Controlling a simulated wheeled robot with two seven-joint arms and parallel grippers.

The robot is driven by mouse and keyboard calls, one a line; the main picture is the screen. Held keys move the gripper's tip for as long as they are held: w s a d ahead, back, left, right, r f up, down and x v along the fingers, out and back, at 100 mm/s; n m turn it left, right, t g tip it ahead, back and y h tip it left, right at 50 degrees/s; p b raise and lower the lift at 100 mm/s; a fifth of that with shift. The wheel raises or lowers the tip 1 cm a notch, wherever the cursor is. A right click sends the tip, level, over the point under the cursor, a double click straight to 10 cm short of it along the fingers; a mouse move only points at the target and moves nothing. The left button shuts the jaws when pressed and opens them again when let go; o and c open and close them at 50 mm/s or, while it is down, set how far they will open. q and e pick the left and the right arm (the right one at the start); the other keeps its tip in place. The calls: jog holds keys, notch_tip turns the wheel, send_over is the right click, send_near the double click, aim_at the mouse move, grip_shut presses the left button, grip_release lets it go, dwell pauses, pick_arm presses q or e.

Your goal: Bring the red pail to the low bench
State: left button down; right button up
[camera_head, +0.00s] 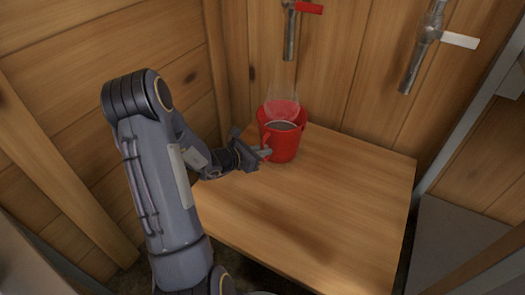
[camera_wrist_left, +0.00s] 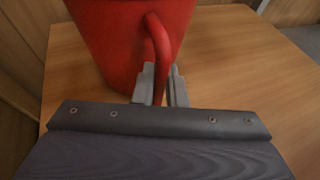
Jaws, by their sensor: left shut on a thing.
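The red pail (camera_head: 285,143) stands upright at the back left of a wooden bench top (camera_head: 320,215), below a tap with a red handle. Dark content and some steam show at its top. In the left wrist view the pail (camera_wrist_left: 115,45) fills the upper left, and its handle (camera_wrist_left: 160,50) comes down between the fingers. My left gripper (camera_head: 264,153) reaches in from the left at the pail's near side. In the left wrist view the gripper (camera_wrist_left: 160,88) is shut on the handle. The pail appears to rest on the wood. My right gripper is not in view.
A tap with a red handle (camera_head: 308,8) hangs on the back wall above the pail. A tap with a white handle (camera_head: 459,40) hangs further right. Wooden walls close off the left and back. The front and right of the bench top are clear. A grey surface (camera_head: 455,235) lies lower right.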

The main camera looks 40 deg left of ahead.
pick_arm(q)
jog(key=s+d+b, duration=0.1)
jog(key=s+d, duration=0.3)
jog(key=s, duration=0.9)
jog(key=s+d+b, duration=0.2)
jog(key=s+d, duration=0.2)
jog(key=s, duration=0.8)
jog(key=shift+s, duration=0.4)
dwell(2.0)
jog(key=shift+d, duration=0.1)
dwell(0.3)
jog(key=c, duration=1.4)
grip_release()
jog(key=shift+p+v, duration=1.3)
jog(key=shift+v, duration=2.6)
